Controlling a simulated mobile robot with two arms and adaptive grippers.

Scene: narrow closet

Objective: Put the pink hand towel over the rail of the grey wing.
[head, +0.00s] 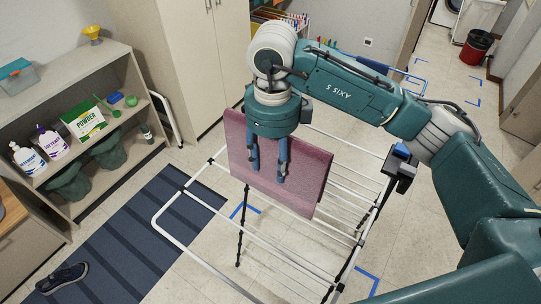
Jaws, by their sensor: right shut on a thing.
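The pink hand towel (304,184) hangs spread out, with its lower edge over the drying rack. My right gripper (269,174) points down at the towel, its two blue fingers shut on it. The drying rack (211,237) stands on the floor below, with pale bars and dark legs. A pale looped wing frame (166,234) reaches out on its near left side. The towel and my arm hide part of the rack's far left. I cannot tell whether the towel touches any rail. My left gripper is not in view.
A shelf with bottles and a powder box (84,122) stands at the left. A dark striped mat (135,240) and a shoe (62,277) lie on the floor. Tall cabinets (185,50) are behind. A red bin (475,47) stands far right.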

